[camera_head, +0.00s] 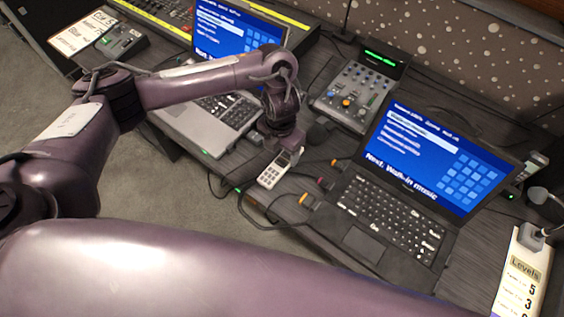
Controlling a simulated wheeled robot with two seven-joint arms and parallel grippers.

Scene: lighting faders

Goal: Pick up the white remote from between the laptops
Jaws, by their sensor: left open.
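The white remote (273,170) lies on the dark desk between the two laptops, its keypad facing up. The silver laptop (209,125) stands open on its left, partly behind my arm. The black laptop (385,215) stands open on its right. My left gripper (293,150) is open and points down at the remote's far end. The fingers are small and partly hidden here, so I cannot tell whether they touch the remote. My right gripper is not in view.
A small mixer (358,95) stands behind the remote. Cables with coloured plugs (304,199) lie on the desk close to its right. A levels sheet (520,280) is at the far right. Grey floor (150,195) is open in front of the desk.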

